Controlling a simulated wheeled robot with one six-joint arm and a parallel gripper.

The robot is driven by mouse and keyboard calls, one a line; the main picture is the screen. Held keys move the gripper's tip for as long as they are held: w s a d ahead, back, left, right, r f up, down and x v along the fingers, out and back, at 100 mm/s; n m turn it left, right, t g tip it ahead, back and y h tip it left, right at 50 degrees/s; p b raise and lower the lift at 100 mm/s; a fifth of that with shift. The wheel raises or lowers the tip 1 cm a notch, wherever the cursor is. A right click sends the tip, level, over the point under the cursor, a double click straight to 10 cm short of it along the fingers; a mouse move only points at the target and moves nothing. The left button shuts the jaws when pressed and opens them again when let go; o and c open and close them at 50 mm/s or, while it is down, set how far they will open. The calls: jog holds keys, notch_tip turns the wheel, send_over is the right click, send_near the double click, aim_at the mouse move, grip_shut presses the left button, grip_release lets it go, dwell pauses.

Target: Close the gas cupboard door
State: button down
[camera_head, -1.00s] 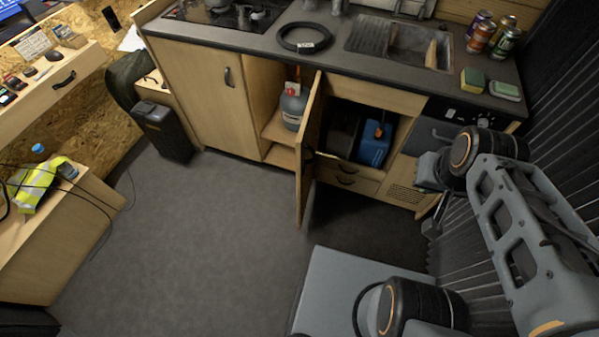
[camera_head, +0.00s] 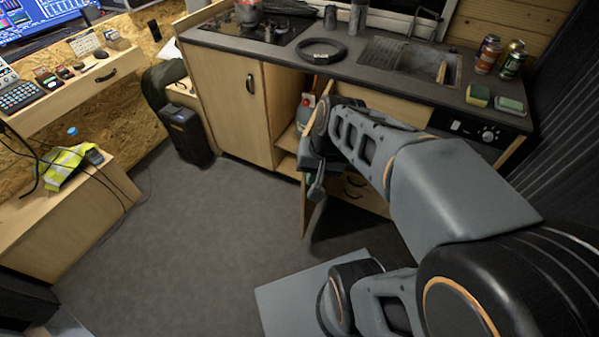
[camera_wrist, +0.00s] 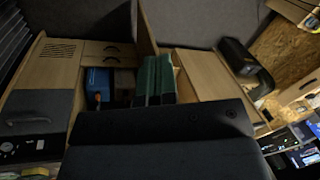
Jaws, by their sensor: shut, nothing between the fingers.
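The gas cupboard door (camera_head: 303,208) is a pale wooden panel standing open, out from the counter front. In the head view my arm hides most of it. The door also shows in the wrist view (camera_wrist: 147,28), edge-on at the top. The gas bottle (camera_head: 306,112) stands inside the cupboard, partly hidden. My gripper (camera_head: 316,188) is shut and empty, low and just right of the door in the head view. Its greenish fingers show side by side in the wrist view (camera_wrist: 155,66), close to the door. I cannot tell whether they touch it.
A blue box (camera_wrist: 98,82) sits in the open bay beside the door. The counter (camera_head: 345,65) above carries a black hose ring (camera_head: 323,51) and a sink (camera_head: 405,62). A black case (camera_head: 186,135) stands on the floor at left. The floor left of the door is clear.

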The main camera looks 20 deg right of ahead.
jog(key=w+d+f+m+y+b, duration=0.35)
jog(key=w+f+m+b, duration=0.2)
jog(key=f, duration=0.25)
jog(key=w+d+f+m+y+b, duration=0.35)
jog(key=f+m+y+b, duration=0.2)
jog(key=f+m, duration=0.2)
jog(key=w+d+f+m+t+y+b, duration=0.35)
jog(key=d+f+m+t+b, duration=0.55)
jog(key=d, duration=0.5)
jog(key=w+a+t+b, duration=0.1)
jog(key=w+a, duration=0.8)
jog(key=a, duration=0.1)
jog(key=shift+w+f+h, duration=0.25)
jog(key=shift+w+h, duration=0.1)
jog(key=shift+h, duration=0.1)
jog(key=shift+a, duration=0.1)
